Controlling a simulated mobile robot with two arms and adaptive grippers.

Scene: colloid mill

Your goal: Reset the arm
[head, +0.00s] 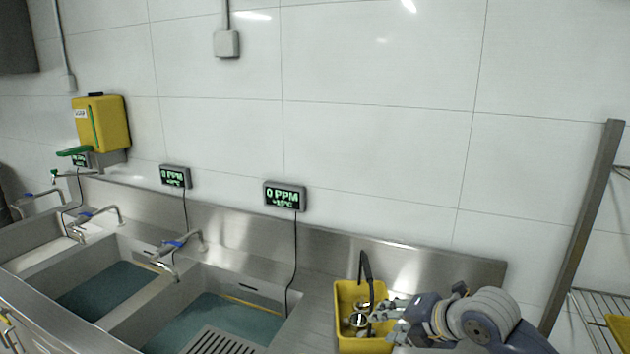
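My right arm comes in from the bottom right of the head view. Its gripper (385,313) is at the right side of a yellow bin (345,291), overlapping it in the picture. Whether the fingers are open or shut cannot be made out, nor whether they touch anything. A black curved handle (365,268) stands up out of the bin, and a round metallic part (359,318) shows inside it, close to the fingertips. My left gripper is not in view.
The bin stands on the steel counter (316,312), right of several water-filled sinks with taps (172,258). Display boxes (285,196) and a yellow dispenser (102,123) hang on the tiled wall. A wire rack with a metal post (585,225) stands at the right.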

